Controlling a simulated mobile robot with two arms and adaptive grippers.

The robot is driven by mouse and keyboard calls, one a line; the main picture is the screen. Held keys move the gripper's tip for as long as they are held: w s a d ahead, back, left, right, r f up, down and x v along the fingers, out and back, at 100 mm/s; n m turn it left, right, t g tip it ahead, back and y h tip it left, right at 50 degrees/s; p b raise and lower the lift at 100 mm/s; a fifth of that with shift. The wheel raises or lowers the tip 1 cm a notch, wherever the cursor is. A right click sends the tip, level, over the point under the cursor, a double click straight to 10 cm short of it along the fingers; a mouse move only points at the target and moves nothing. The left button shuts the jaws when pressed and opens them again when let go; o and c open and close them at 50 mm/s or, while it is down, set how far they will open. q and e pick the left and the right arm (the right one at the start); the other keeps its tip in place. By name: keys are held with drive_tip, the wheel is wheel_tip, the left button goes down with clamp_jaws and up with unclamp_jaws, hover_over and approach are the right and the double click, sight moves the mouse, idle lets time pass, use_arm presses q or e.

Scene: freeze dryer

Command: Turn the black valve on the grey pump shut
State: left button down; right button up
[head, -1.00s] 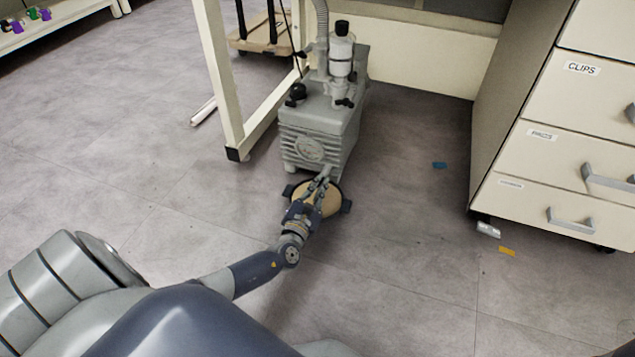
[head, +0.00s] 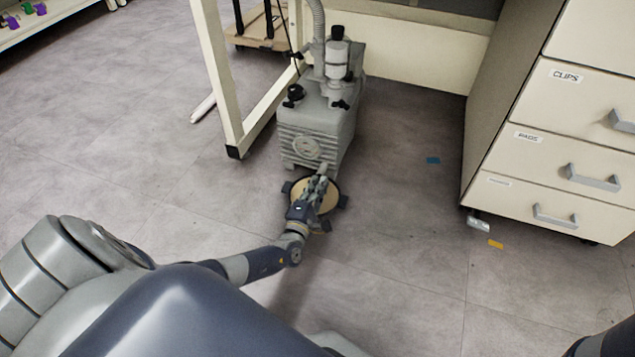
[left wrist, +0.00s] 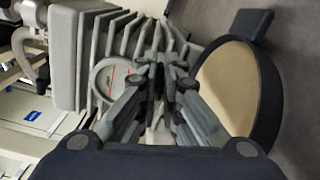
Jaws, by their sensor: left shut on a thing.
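The grey pump (head: 318,125) stands on the floor under the bench frame, its ribbed front with a round gauge-like disc (head: 307,147) facing me. My left gripper (head: 320,178) is low at the pump's front, above a round tan tray with a dark rim (head: 298,192). In the left wrist view the fingers (left wrist: 162,75) close on a small dark part, the black valve (left wrist: 157,72), in front of the pump's fins (left wrist: 118,35). The fingers hide most of the valve, so its turned position cannot be told. My right gripper is not in view.
A bench leg (head: 222,90) stands left of the pump. A drawer cabinet (head: 545,150) is to the right. The pump top carries a black knob (head: 295,92) and a hose (head: 318,22).

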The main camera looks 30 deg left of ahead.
use_arm(q)
drive_tip(key=shift+f+m+p, duration=0.15)
drive_tip(key=shift+m+p, duration=0.2)
drive_tip(key=shift+m, duration=0.85)
drive_tip(key=c, duration=1.8)
unclamp_jaws()
drive_tip(key=shift+o, duration=0.2)
drive_tip(key=shift+s, duration=0.1)
drive_tip(key=v, duration=1.2)
drive_tip(key=shift+f, duration=0.1)
